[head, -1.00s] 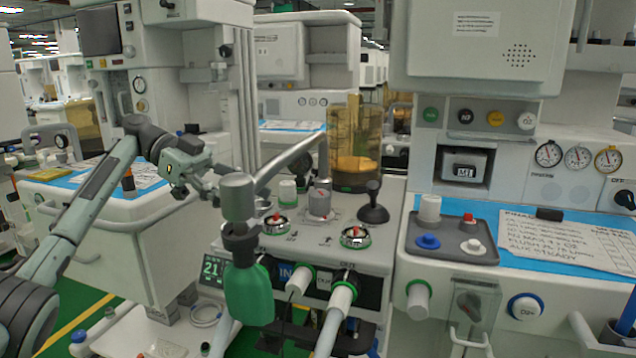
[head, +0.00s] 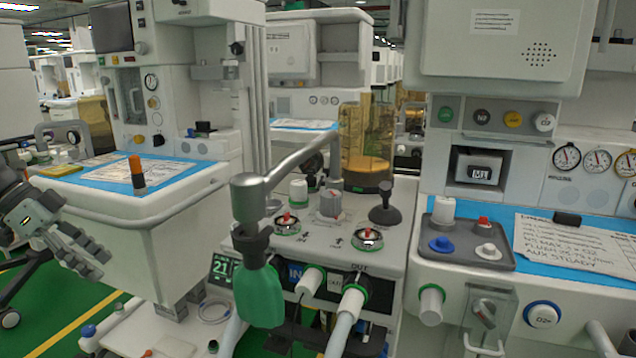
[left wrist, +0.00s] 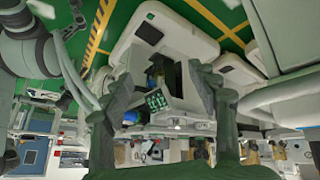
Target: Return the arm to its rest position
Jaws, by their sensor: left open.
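My left gripper (head: 80,248) is at the left edge of the head view, low beside the left cart. Its fingers are apart, with nothing seen between them. In the left wrist view the two dark fingers (left wrist: 165,100) stand wide apart in front of a tilted view of the carts and floor. The left gripper is clear of the anaesthesia machine (head: 330,235) with its green bag (head: 259,297) hanging at the front. My right gripper does not show in either view.
The left cart (head: 130,208) has a rounded white edge close to my left gripper. Green floor (head: 60,325) is open below the gripper. A grey tray with knobs (head: 466,254) sits on the right cart.

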